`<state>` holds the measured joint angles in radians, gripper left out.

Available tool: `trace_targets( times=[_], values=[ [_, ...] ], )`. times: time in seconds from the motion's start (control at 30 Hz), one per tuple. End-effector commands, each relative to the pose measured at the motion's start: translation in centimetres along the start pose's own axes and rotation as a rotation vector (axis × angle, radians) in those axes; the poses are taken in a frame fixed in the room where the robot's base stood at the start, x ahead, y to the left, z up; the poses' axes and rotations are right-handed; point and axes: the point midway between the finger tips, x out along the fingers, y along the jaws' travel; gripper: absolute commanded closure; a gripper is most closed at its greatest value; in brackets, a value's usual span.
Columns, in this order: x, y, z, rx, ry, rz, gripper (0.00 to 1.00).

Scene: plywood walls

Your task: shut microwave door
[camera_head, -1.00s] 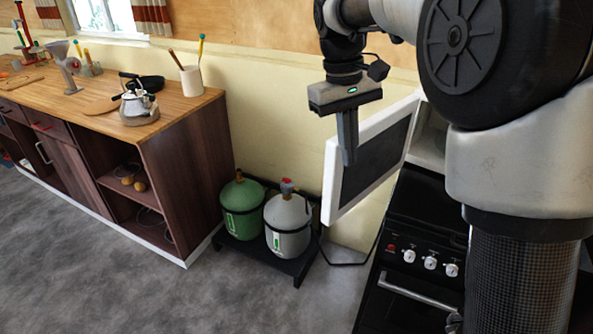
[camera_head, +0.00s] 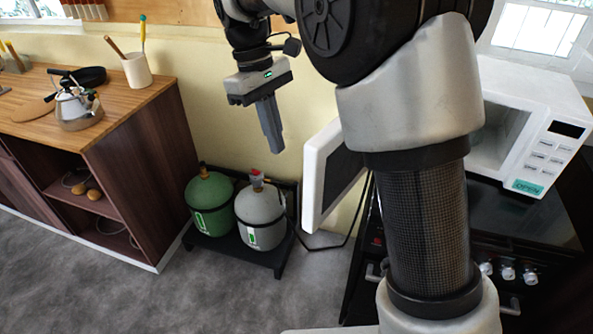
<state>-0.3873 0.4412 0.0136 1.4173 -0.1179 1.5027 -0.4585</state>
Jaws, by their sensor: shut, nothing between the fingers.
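The white microwave (camera_head: 545,125) stands on the black stove at the right, with its keypad and green OPEN button facing me. Its door (camera_head: 318,178) is swung wide open to the left, white-framed with a dark inner panel. My arm hides part of the door, its hinge side and part of the microwave's opening. My gripper (camera_head: 272,148) points down with its fingers together and empty. In the picture it is just left of the door's free edge, with a small gap between them.
The black stove (camera_head: 515,240) with knobs is under the microwave. A green gas bottle (camera_head: 211,205) and a grey one (camera_head: 260,218) stand on a low black stand below my gripper. A wooden counter (camera_head: 120,105) with a kettle (camera_head: 78,108) is at the left. Grey floor lies open in front.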

Motion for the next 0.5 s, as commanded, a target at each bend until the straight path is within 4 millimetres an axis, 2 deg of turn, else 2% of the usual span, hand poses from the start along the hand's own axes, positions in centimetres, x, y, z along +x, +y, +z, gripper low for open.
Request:
trace_targets(
  times=[0.03,0.3,0.5],
  values=[
    [1.4,0.0,0.0,0.000,-0.004,-0.002,1.00],
    [7.1,0.0,0.0,0.001,-0.002,-0.001,1.00],
    [7.6,0.0,2.8,0.002,0.001,0.000,1.00]
  ],
)
